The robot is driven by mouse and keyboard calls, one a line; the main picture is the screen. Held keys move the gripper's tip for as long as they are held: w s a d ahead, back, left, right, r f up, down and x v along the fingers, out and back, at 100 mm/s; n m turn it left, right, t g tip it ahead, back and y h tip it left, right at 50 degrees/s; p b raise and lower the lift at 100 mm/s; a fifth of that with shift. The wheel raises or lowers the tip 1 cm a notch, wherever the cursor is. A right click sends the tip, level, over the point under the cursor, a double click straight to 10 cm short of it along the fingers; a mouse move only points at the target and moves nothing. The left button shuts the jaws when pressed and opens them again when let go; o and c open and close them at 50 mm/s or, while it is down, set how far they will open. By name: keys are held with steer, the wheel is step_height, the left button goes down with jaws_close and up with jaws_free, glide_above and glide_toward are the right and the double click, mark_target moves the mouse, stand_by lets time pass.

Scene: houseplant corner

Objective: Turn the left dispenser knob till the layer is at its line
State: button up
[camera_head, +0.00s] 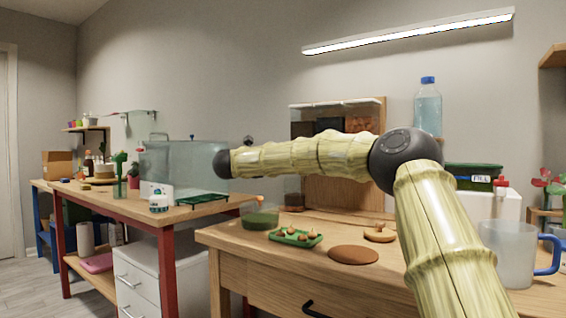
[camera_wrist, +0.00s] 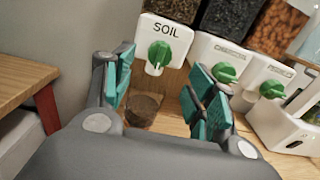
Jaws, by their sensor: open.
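The left dispenser knob (camera_wrist: 160,54) is green, on a white plate marked SOIL (camera_wrist: 166,30), in the wrist view. My gripper (camera_wrist: 160,82) is open and empty, its teal-padded fingers on either side below the knob, not closed on it. Between the fingers, under the knob, stands a clear cup (camera_wrist: 143,108) with brown stuff in it; its line cannot be made out. In the head view the wooden dispenser (camera_head: 374,106) is partly hidden behind my arm, and the cup (camera_head: 293,200) shows a brown layer low inside. My gripper cannot be made out there.
Two more green knobs (camera_wrist: 224,72) (camera_wrist: 272,89) sit to the right, under bins of dark and orange-brown material. On the bench are a green-filled cup (camera_head: 259,217), a green tray (camera_head: 295,237), a brown disc (camera_head: 353,255) and a mug (camera_head: 506,254).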

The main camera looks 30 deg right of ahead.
steer(key=shift+v, duration=2.75)
